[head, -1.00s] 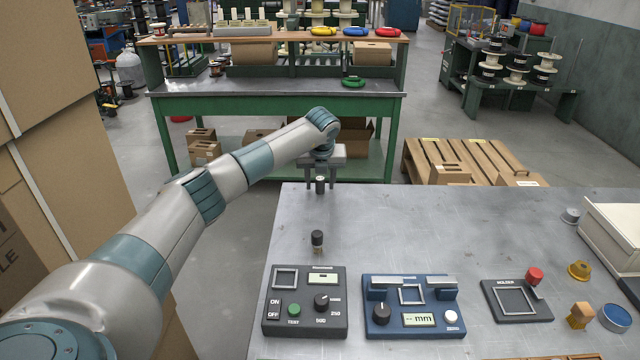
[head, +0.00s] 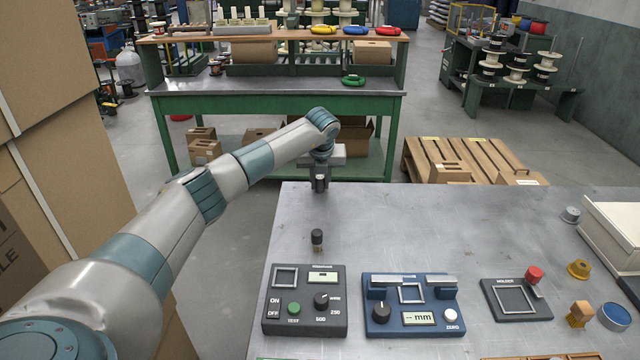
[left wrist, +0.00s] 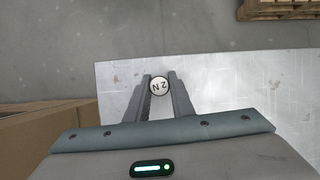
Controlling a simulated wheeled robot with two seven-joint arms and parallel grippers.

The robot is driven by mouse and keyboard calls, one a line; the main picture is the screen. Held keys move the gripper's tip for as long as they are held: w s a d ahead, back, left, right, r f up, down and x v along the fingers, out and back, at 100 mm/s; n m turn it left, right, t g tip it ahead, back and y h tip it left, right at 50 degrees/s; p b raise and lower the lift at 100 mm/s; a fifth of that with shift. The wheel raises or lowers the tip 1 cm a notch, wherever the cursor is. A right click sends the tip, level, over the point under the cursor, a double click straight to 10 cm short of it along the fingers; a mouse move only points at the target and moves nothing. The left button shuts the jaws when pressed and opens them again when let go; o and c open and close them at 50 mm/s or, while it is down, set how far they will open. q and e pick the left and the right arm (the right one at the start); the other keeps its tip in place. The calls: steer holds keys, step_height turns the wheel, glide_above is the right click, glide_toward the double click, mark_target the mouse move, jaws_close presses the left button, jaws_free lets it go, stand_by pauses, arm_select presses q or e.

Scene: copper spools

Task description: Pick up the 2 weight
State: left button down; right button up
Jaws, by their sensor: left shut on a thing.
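The 2 weight is a small dark cylinder (head: 320,184) at the far left part of the grey metal table (head: 420,225). In the left wrist view its round pale top (left wrist: 160,86) shows a "2 N" mark. My left gripper (head: 320,178) points down over it, with its fingers closed on its two sides. In the left wrist view the fingertips (left wrist: 160,82) touch the weight from left and right. I cannot tell whether the weight's base still rests on the table. My right gripper is not in view.
A black knobbed piece (head: 317,238) stands nearer on the table. A black tester (head: 305,300), a blue gauge (head: 413,305) and a black holder (head: 516,300) line the front. A green bench (head: 280,105) stands beyond. The table's middle is clear.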

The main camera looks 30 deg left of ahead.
arm_select(q)
steer(key=shift+r, duration=0.15)
